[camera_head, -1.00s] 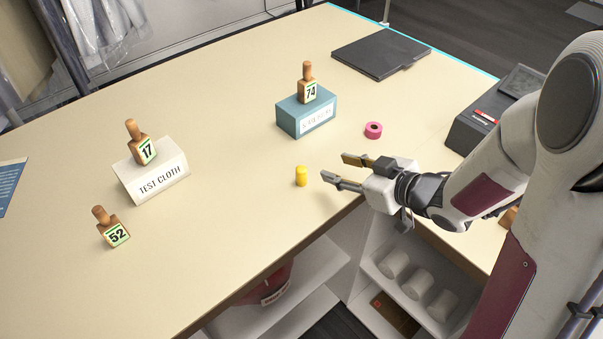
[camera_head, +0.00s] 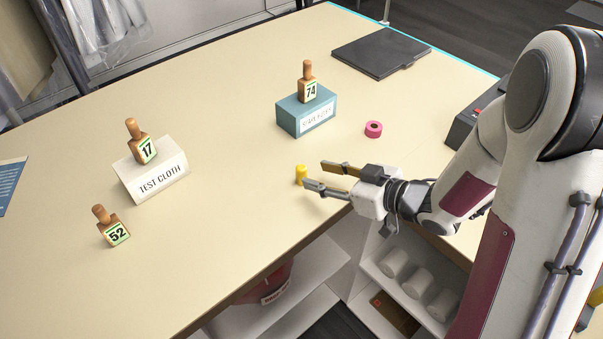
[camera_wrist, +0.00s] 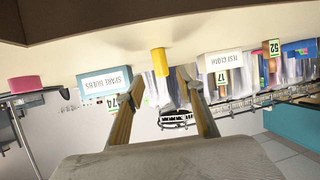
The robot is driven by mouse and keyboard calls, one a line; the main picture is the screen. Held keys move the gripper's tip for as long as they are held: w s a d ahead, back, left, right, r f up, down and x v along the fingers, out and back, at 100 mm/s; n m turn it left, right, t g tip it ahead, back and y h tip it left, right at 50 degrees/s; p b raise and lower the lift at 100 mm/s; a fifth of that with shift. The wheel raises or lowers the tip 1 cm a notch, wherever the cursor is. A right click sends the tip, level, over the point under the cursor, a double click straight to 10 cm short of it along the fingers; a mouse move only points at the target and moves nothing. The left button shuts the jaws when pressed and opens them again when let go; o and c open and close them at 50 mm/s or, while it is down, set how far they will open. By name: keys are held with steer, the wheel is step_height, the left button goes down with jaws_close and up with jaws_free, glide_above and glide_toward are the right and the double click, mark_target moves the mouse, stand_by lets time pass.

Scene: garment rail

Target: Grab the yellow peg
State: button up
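The yellow peg (camera_head: 300,174) stands upright on the beige table near its front edge. My gripper (camera_head: 315,176) is open and empty, just right of the peg, with its fingers pointing left toward it. The near fingertip overlaps the lower part of the peg in the head view. In the wrist view, which is upside down, the peg (camera_wrist: 160,62) appears ahead, between the lines of the two open fingers (camera_wrist: 160,85). I cannot tell whether a finger touches it.
A blue block (camera_head: 290,122) with wooden peg 74 (camera_head: 307,80) stands behind. A pink ring (camera_head: 373,129) lies right of it. The white TEST CLOTH block (camera_head: 155,180) with peg 17 and peg 52 (camera_head: 110,228) are at left. The table between is clear.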

mark_target(306, 171)
steer(key=shift+w+a+f, duration=0.2)
steer(key=shift+w+a, duration=0.1)
steer(key=shift+a, duration=0.15)
steer(key=shift+x, duration=2.6)
steer(key=shift+a+r, duration=0.1)
steer(key=shift+r, duration=0.05)
jaws_close()
